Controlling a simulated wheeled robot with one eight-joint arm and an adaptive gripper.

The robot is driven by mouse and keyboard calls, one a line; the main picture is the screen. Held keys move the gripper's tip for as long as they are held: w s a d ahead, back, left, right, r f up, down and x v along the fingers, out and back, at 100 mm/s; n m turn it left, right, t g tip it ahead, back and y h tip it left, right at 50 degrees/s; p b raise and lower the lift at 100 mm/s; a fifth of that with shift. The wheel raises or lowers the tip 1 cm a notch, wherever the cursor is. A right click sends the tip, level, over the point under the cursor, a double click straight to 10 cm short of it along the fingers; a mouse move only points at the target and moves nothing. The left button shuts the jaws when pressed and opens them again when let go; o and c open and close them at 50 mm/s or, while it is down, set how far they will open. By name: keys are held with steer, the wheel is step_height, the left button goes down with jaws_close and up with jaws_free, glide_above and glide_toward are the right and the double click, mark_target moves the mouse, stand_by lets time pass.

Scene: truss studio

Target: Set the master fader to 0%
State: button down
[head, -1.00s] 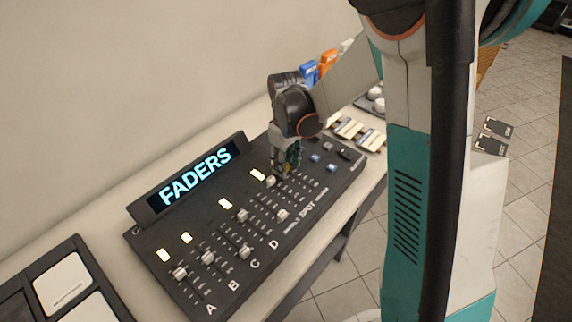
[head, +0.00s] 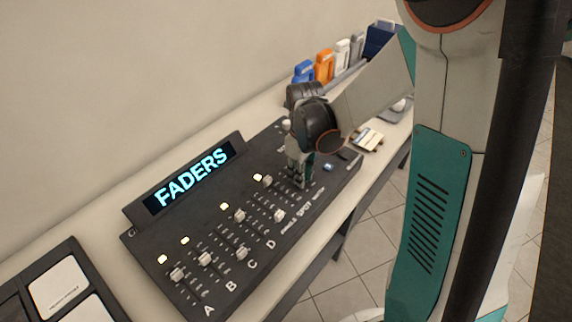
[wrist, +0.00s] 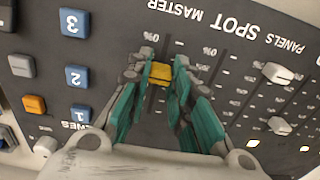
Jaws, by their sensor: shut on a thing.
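The fader console (head: 232,290) is a dark sloping desk with a lit display reading FADERS (head: 190,178). My gripper (wrist: 160,72) is shut on a yellow fader cap, the master fader (wrist: 160,75), in the column under the MASTER label in the wrist view. The cap stands a little short of the 0% mark, with some dark slot showing between it and the label end. In the head view my gripper (head: 298,180) is down on the right part of the console and hides the cap.
Several grey fader caps stand left of my gripper, one close by (head: 267,181). Blue numbered buttons (wrist: 76,76) and an orange button (wrist: 34,104) lie on the other side. Blue, orange and white bottles (head: 324,66) stand behind the console.

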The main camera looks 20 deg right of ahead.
mark_target(311, 188)
steer(key=shift+s+d, duration=0.45)
steer(key=shift+s, duration=0.35)
steer(key=shift+s+d, duration=0.45)
steer(key=shift+s, duration=0.35)
steer(key=c, duration=1.4)
jaws_free()
steer(key=shift+s+d, duration=0.1)
steer(key=shift+c, duration=0.2)
steer(key=shift+r, duration=0.1)
steer(key=shift+r, duration=0.2)
step_height(311, 188, up, 11)
steer(key=shift+r, duration=0.2)
